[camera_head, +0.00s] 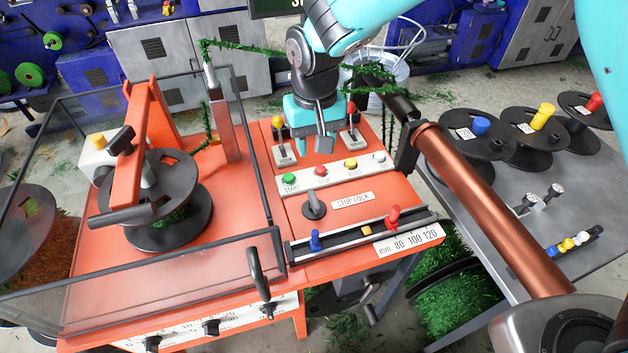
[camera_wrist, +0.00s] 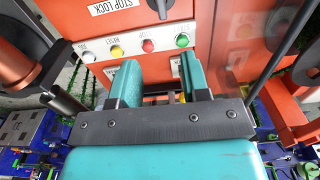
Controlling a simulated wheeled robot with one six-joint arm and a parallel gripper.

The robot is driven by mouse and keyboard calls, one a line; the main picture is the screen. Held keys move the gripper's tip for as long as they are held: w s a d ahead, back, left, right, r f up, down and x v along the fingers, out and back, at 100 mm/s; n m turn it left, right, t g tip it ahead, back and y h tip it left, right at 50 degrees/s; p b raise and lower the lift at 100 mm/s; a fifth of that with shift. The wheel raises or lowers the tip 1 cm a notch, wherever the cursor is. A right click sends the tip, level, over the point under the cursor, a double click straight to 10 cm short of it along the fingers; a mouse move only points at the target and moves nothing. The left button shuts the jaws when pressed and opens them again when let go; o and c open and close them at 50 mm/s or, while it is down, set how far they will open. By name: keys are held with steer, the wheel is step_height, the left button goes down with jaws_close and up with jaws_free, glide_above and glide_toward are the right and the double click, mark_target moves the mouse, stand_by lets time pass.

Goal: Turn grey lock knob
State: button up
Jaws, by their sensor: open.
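The grey lock knob (camera_head: 313,205) sits on the orange panel, left of the STOP LOCK label (camera_head: 352,200). In the wrist view the grey lock knob (camera_wrist: 160,8) shows at the top edge, partly cut off, beside the STOP LOCK label (camera_wrist: 113,5). My gripper (camera_head: 312,138) is over the back part of the panel, behind the button row and apart from the knob. In the wrist view its teal fingers (camera_wrist: 158,75) are spread with nothing held between them.
Green (camera_head: 289,180), red (camera_head: 320,171), yellow (camera_head: 350,164) and white buttons lie between gripper and knob. Two levers (camera_head: 284,150) stand beside the gripper. A slider rail (camera_head: 340,236) runs in front. A copper roller (camera_head: 490,210) is at right, a clear guard (camera_head: 170,262) at left.

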mark_target(314, 198)
step_height(314, 198, down, 17)
steer(key=p, duration=0.3)
steer(key=shift+a+f, duration=0.1)
jaws_close()
